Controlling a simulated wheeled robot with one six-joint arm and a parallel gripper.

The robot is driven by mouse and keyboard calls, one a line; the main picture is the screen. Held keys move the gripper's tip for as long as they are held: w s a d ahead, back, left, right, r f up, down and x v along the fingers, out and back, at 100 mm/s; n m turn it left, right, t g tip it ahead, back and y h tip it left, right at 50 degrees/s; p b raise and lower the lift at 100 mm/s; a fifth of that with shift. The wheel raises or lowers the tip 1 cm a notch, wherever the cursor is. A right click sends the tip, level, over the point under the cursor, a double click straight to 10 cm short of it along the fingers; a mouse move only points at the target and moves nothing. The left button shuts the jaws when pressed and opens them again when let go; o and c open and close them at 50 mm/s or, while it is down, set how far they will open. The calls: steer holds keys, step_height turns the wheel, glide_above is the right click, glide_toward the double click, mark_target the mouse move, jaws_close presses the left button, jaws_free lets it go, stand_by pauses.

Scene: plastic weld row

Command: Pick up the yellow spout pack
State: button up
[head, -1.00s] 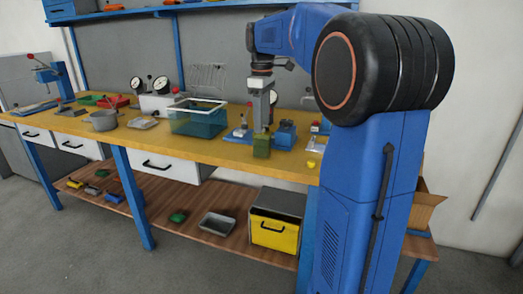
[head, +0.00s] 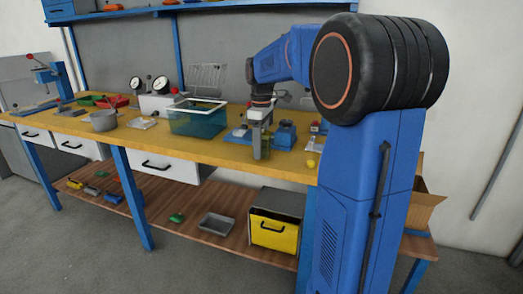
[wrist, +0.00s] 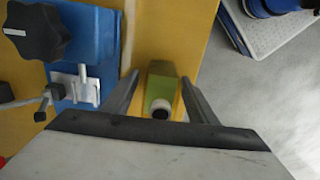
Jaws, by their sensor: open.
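A yellow-green pack (wrist: 163,82) with a pale, dark-centred round spout stands near the front edge of the yellow bench top. It is the only spout pack I can make out, and it looks more olive green than yellow. My gripper (wrist: 160,77) is open, with one finger to the left and one to the right of the pack. Small gaps seem to show on both sides. In the head view my gripper (head: 260,143) reaches down to the bench front, and its fingers mostly hide the pack.
A blue fixture with a black knob (wrist: 32,30) and a metal clamp stands close left of the fingers. A blue device (head: 285,133) and a small yellow object (head: 311,163) are to the right on the bench (head: 210,150). A clear teal bin (head: 197,120) stands left.

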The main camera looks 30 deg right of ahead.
steer(key=c, duration=1.3)
steer(key=shift+o, duration=0.2)
step_height(320, 180, up, 10)
steer(key=shift+r, duration=0.1)
stand_by(1.5)
